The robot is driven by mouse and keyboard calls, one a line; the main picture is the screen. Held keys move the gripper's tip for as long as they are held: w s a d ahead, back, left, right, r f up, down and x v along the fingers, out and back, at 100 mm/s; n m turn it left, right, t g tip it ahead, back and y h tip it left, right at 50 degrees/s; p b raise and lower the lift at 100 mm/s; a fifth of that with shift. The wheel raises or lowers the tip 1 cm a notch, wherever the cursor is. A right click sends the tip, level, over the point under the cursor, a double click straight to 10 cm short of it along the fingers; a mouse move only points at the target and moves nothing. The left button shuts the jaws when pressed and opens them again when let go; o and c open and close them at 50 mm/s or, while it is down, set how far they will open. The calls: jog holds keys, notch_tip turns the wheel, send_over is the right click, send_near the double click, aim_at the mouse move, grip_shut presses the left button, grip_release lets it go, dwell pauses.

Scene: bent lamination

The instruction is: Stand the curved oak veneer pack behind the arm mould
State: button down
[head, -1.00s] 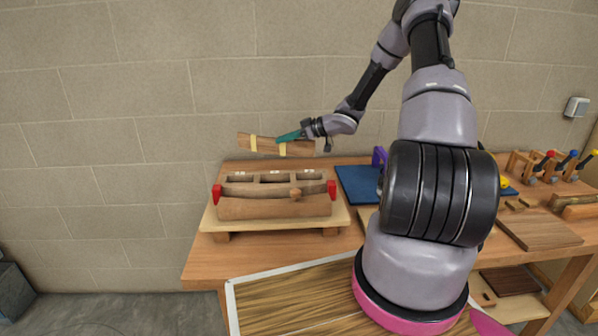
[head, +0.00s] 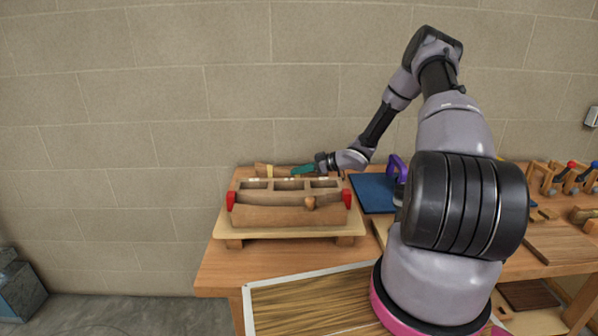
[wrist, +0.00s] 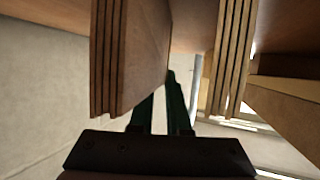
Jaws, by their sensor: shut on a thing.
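The curved oak veneer pack (head: 264,169) is brown with a pale yellow band. It shows low behind the arm mould (head: 290,216), near the wall, with its lower part hidden by the mould. The mould is a long wooden block with open compartments and red end pieces. My gripper (head: 303,169), with green fingers, is shut on the pack at its right part. In the wrist view the green fingers (wrist: 160,112) run between two layered wooden edges; I cannot tell for sure which is the pack. Whether the pack touches the bench is hidden.
The mould rests on a pale board (head: 290,232) at the bench's left end. A blue mat (head: 372,193) and a purple object (head: 396,168) lie to the right. Clamps (head: 562,178) stand farther right. The block wall (head: 240,90) is close behind.

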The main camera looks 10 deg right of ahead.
jog(key=c, duration=0.9)
grip_release()
jog(key=shift+f, duration=0.15)
